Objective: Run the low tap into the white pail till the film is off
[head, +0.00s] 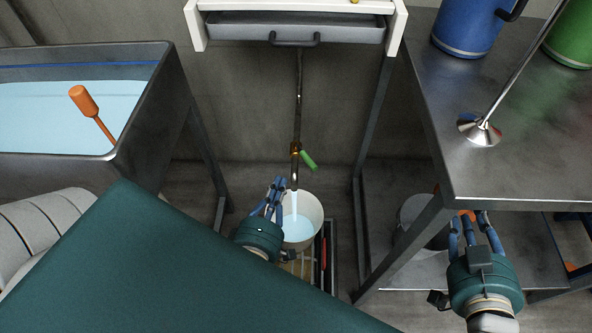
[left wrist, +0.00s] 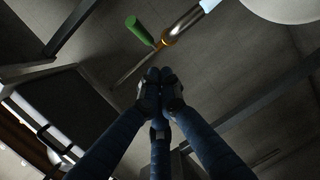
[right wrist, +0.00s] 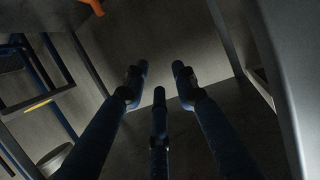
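The low tap (head: 295,150) hangs on a dark pipe, with a brass body and a green lever (head: 309,160) pointing down to the right. A pale blue stream (head: 294,204) runs from its spout into the white pail (head: 315,207). Pale blue liquid shows inside the pail; I cannot make out a film. My left gripper (head: 277,184) is beside the tap and the pail's left rim. Its fingertips are together with nothing seen between them. The lever also shows in the left wrist view (left wrist: 140,31), beyond the fingertips. My right gripper (head: 474,217) is open and empty by the steel table.
A steel tank (head: 150,130) of pale blue liquid stands left, with an orange-handled tool (head: 84,99) in it. A steel table (head: 520,170) on the right carries blue (head: 465,25) and green (head: 572,40) containers. A grey bucket (head: 412,212) is underneath. A floor grate (head: 300,266) lies below the pail.

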